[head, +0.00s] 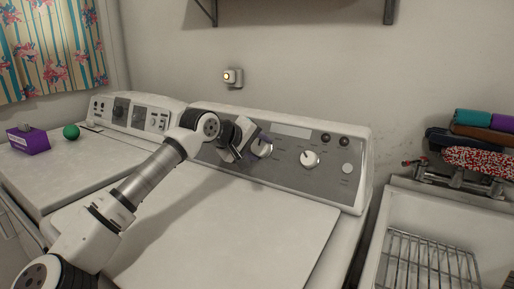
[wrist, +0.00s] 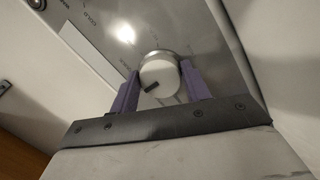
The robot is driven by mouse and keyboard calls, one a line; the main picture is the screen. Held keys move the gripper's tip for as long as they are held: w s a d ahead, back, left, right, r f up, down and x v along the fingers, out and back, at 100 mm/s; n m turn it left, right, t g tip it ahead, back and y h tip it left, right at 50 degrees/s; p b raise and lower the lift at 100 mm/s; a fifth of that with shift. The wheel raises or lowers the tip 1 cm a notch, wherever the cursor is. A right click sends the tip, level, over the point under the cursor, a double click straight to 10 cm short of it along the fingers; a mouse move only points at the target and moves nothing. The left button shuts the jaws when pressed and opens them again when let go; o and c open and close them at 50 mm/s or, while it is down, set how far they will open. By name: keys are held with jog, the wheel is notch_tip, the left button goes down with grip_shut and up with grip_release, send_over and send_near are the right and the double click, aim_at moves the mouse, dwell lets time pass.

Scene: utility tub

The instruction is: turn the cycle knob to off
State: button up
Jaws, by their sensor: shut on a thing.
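A round white knob (wrist: 160,72) with a dark pointer mark sits between the two purple fingers of my gripper (wrist: 158,92) in the wrist view. The fingers are shut on its sides. The mark points to the lower left of that picture. In the head view my gripper (head: 250,142) is at the grey control panel, at the left one of two white knobs (head: 264,149); its fingers partly cover this knob. The other white knob (head: 310,159) stands free to the right. The printed labels are too small to tell which setting the mark meets.
The panel (head: 285,177) runs along the back of a white washer (head: 235,230). A second machine (head: 60,175) at left bears a purple box (head: 28,141) and a green ball (head: 71,132). A sink (head: 395,215) with a wire rack (head: 430,262) is at right.

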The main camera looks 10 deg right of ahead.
dwell(0.4)
jog(key=o, duration=1)
jog(key=b+v, duration=0.1)
jog(key=v, duration=1.2)
jog(key=shift+s+a, duration=0.2)
jog(key=shift+a, duration=0.1)
jog(key=shift+r, duration=0.15)
